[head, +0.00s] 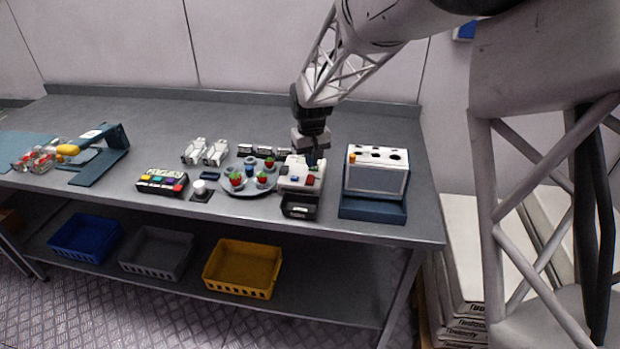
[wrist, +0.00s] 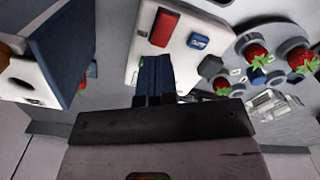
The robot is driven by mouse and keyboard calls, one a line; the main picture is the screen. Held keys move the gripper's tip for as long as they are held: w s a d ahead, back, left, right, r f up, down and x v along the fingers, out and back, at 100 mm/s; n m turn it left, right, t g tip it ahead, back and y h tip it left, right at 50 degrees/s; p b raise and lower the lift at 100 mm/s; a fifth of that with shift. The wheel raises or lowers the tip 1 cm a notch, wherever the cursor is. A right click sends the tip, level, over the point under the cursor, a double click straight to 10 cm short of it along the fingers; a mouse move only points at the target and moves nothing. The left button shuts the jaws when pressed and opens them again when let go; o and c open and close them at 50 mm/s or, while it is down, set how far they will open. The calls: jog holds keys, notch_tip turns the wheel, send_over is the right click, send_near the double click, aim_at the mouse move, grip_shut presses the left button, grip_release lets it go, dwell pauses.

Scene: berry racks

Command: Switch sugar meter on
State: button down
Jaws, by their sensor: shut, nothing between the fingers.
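A white device with a dark front tray, which I take to be the sugar meter (head: 288,187), stands on the bench right of the middle. Its white top (wrist: 146,62) shows in the wrist view, with a red block-like part (wrist: 164,28) and a small blue part (wrist: 199,41). No label is readable, and I cannot tell whether it is on. My gripper (head: 312,162) is over the back of this device, pointing down, with its fingers shut and empty. In the wrist view the dark fingers (wrist: 154,76) overlap the white top near the red part; contact is unclear.
A round grey plate (head: 249,191) with several strawberries is close on the left. Further left are a panel with coloured buttons (head: 161,182) and a blue stand (head: 103,165). Bins sit on the shelf below.

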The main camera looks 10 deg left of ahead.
aim_at(313, 177)
jog(key=shift+r, duration=1.6)
jog(key=shift+d+r, duration=0.1)
jog(key=shift+s+d+r, duration=0.15)
jog(key=shift+d+r, duration=0.05)
jog(key=shift+d, duration=0.05)
jog(key=s+d+r+m+t, duration=0.1)
jog(key=s+d+r+m, duration=0.1)
jog(key=s+d+r, duration=0.5)
jog(key=s+d+r+m, duration=0.1)
jog(key=s+d+r, duration=0.3)
jog(key=s+d, duration=0.7)
jog(key=s+d+m, duration=0.1)
jog(key=s+d, duration=0.5)
jog(key=s, duration=0.4)
jog(key=s+d+f+m+t, duration=0.1)
jog(key=s+d+m, duration=0.1)
jog(key=s+d, duration=0.5)
jog(key=s, duration=0.4)
jog(key=shift+s+t, duration=0.2)
jog(key=shift+t, duration=0.1)
